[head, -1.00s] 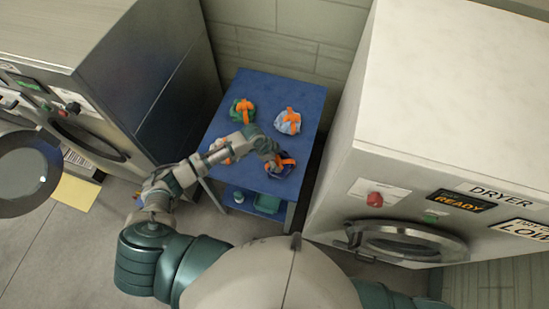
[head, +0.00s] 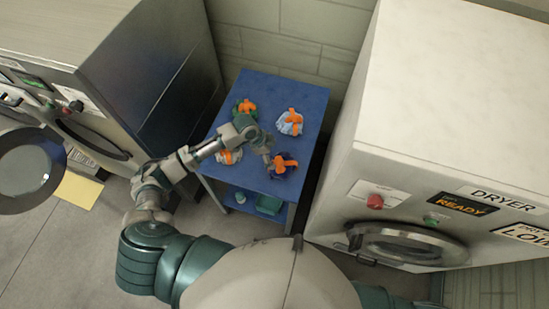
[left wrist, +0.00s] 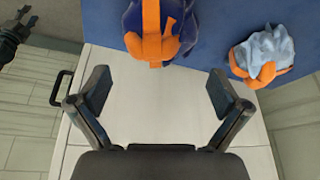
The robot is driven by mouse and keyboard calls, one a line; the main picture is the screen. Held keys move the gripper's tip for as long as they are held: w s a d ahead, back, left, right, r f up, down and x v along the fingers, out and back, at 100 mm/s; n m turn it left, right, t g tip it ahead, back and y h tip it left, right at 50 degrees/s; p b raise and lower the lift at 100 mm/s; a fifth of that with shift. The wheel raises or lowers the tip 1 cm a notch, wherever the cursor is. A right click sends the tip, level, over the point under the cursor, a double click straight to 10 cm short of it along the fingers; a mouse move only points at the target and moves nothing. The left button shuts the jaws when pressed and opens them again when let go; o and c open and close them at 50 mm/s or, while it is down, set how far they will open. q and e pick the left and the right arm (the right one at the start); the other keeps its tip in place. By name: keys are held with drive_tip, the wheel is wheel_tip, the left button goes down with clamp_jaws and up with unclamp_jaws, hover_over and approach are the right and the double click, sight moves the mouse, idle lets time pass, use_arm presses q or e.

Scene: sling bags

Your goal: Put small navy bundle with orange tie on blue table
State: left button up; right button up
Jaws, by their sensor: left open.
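The small navy bundle with the orange tie (head: 284,166) rests on the blue table (head: 300,97), near its front right part. In the left wrist view the navy bundle (left wrist: 160,28) lies at the top, beyond the fingertips. My left gripper (head: 267,157) is just left of the bundle in the head view, apart from it. In the left wrist view its two fingers (left wrist: 158,92) are spread wide with nothing between them. My right gripper is not in view.
A light blue bundle (head: 290,122), a green one (head: 245,107) and a pale one (head: 228,156), all with orange ties, share the table. The dryer (head: 440,110) stands close on the right. A machine with an open round door (head: 28,172) stands left.

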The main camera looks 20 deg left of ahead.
use_arm(q)
drive_tip(key=a+r, duration=0.4)
drive_tip(key=r, duration=0.1)
drive_tip(key=s+d+f+n+t, duration=0.1)
drive_tip(key=s+d+f, duration=0.1)
drive_tip(key=s+d, duration=0.25)
drive_tip(key=s+d+f+n, duration=0.2)
drive_tip(key=s+d+f, duration=0.1)
drive_tip(key=s, duration=0.2)
drive_tip(key=s+a+f+n+y, duration=0.1)
drive_tip(key=s+a+n+y, duration=0.1)
drive_tip(key=s+a+n, duration=0.45)
drive_tip(key=s+a+f+n+y, duration=0.1)
drive_tip(key=s+a+n+y, duration=0.15)
drive_tip(key=s, duration=0.65)
wheel_tip(320, 180, down, 27)
drive_tip(key=s+a+b, duration=0.1)
drive_tip(key=b, duration=0.1)
drive_tip(key=s+a+f+g, duration=0.1)
drive_tip(key=s+a+f, duration=0.2)
drive_tip(key=s+f, duration=1.5)
drive_tip(key=shift+g+b, duration=0.3)
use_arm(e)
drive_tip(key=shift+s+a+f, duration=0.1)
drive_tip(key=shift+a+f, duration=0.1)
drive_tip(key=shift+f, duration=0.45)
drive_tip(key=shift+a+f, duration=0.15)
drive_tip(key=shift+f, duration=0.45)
